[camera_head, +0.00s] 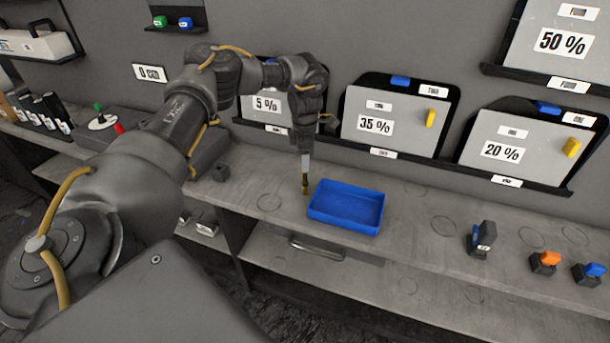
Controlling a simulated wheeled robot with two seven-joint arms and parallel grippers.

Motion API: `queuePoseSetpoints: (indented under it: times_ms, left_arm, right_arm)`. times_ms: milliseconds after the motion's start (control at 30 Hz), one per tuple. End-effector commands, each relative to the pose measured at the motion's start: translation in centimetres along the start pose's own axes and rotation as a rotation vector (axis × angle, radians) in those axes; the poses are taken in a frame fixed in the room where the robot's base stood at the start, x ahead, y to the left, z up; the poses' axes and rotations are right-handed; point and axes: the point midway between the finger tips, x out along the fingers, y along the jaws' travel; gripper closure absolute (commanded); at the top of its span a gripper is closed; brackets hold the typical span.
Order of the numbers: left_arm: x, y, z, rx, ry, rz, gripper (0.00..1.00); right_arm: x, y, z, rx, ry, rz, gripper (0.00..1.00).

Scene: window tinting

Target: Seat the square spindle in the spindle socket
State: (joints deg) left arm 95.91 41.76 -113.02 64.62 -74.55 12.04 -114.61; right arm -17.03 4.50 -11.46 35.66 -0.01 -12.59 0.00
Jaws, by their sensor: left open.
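My left gripper (305,152) points straight down over the grey bench, left of the blue tray. It is open. A slim upright piece (305,180), pale above and brass-coloured below, shows under it, its lower end close to the bench top. I cannot tell whether this is the square spindle or part of the gripper's fingers. A small dark block (221,173) sits on the bench to the left; I cannot tell whether it is the spindle socket. My right gripper is not in view.
The blue tray (346,222) looks empty. A dark tool (481,238), an orange-topped block (545,262) and a blue-topped block (590,272) stand at right. Panels, such as the 35 % one (376,125), line the wall. The bench between tray and dark tool is clear.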

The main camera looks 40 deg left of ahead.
Motion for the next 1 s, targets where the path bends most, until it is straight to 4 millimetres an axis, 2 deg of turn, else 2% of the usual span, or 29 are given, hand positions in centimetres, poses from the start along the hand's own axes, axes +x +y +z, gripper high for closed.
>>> queuePoseSetpoints:
  times_ms: [200,400,700,1000]
  left_arm:
    - [1.7,-0.1,0.0,0.0,0.0,-0.001,0.59]
    - [1.8,-0.1,0.0,0.0,-0.001,0.0,0.59]
    - [1.8,-0.1,0.0,0.0,-0.001,0.0,0.98]
    - [1.8,0.0,0.0,0.0,-0.001,0.0,1.0]
  right_arm:
    - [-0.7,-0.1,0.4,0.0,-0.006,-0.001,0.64]
    - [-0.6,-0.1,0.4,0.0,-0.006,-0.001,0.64]
    - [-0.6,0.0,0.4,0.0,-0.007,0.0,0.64]
    - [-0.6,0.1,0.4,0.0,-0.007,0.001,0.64]
